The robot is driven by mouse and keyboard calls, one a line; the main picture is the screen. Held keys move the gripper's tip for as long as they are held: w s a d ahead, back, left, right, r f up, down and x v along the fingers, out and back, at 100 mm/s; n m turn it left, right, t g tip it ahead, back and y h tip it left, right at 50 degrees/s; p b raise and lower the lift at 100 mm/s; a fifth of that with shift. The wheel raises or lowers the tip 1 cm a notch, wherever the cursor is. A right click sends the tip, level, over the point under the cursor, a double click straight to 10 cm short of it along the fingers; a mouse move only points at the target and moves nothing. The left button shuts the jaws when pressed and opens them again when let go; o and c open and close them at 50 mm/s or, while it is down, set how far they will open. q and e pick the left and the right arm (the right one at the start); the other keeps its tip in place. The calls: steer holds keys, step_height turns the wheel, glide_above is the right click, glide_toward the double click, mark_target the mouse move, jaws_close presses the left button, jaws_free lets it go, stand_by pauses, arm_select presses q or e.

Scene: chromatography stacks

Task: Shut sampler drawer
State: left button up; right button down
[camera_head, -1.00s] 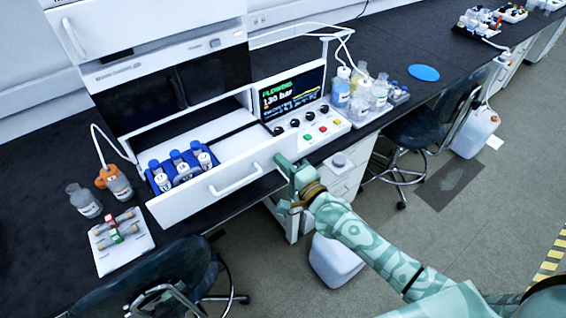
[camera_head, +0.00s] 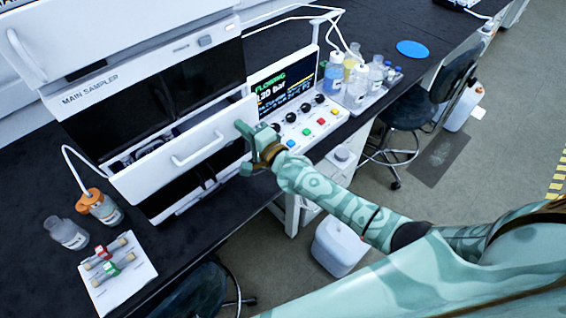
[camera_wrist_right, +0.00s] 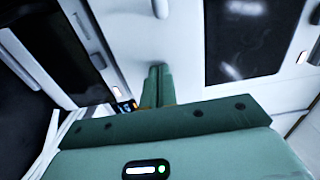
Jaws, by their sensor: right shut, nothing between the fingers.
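The white sampler drawer (camera_head: 170,165) is in the unit labelled main sampler (camera_head: 130,80). Its front, with a white bar handle (camera_head: 198,150), stands a little out from the housing. Through the gap above the front, part of the vial rack (camera_head: 142,152) shows; most of it is hidden. My right gripper (camera_head: 242,130) is shut and empty, with its fingertips at the right end of the drawer front, right of the handle. They appear to touch it. In the right wrist view the closed fingers (camera_wrist_right: 156,72) point at a white surface. My left gripper is not in view.
A control panel (camera_head: 305,125) with knobs and buttons stands right of the drawer. Bottles in a tray (camera_head: 358,95) are beyond it. A chair (camera_head: 195,298) is below.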

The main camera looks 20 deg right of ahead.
mark_target(233, 118)
steer(key=b+x, duration=0.1)
steer(key=x, duration=0.3)
steer(key=shift+w+r+b, duration=0.15)
steer(key=shift+r+b, duration=0.1)
steer(key=shift+b, duration=0.05)
steer(key=shift+r, duration=0.15)
